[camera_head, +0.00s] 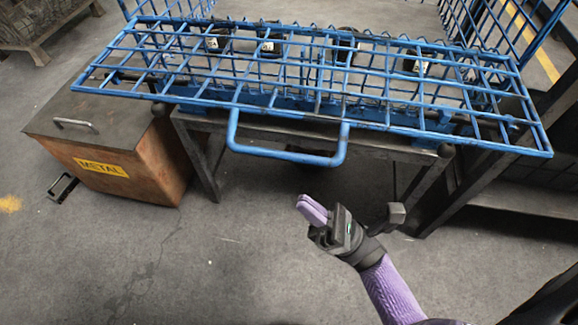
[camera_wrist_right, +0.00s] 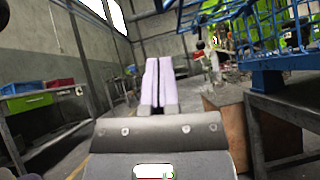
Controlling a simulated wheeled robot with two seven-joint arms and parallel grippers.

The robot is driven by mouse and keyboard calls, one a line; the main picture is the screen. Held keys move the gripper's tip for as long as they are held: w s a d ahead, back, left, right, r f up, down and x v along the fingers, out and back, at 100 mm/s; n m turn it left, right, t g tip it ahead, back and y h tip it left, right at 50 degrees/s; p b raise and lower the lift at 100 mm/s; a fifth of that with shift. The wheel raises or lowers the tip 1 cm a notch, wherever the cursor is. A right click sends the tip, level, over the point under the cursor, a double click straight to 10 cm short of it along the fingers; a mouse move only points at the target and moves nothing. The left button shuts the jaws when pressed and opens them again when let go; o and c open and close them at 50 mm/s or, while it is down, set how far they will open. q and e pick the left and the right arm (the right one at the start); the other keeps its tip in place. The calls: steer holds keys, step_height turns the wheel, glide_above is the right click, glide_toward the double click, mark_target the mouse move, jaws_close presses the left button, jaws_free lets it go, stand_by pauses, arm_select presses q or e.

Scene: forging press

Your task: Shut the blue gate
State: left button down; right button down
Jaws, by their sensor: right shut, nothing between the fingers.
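The blue gate (camera_head: 318,94) is a wire-mesh panel that lies folded out, nearly flat, above a dark metal stand in the head view. Its blue U-shaped handle (camera_head: 290,155) sticks out from the near edge. My right gripper (camera_head: 312,209) is shut and empty, below and slightly right of the handle, apart from it. In the right wrist view its two pale purple fingers (camera_wrist_right: 152,82) are together, with part of the blue mesh (camera_wrist_right: 270,40) at the upper right. My left gripper is not in view.
A brown metal box (camera_head: 118,140) with a grey lid and a yellow "METAL" label stands left of the stand (camera_head: 205,150). Blue mesh side walls (camera_head: 490,25) rise at the back. Dark cylindrical parts (camera_head: 345,45) show behind the gate's mesh. The grey floor (camera_head: 200,260) in front is clear.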

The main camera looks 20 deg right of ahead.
steer(key=w+r, duration=0.1)
steer(key=r, duration=0.1)
steer(key=w+a+r+p, duration=0.1)
steer(key=r, duration=0.1)
steer(key=a+r, duration=0.1)
steer(key=r, duration=0.1)
steer(key=shift+w+a+r, duration=0.1)
steer(key=shift+w+r, duration=0.1)
steer(key=shift+w, duration=0.2)
steer(key=shift+r, duration=0.4)
steer(key=shift+w, duration=0.1)
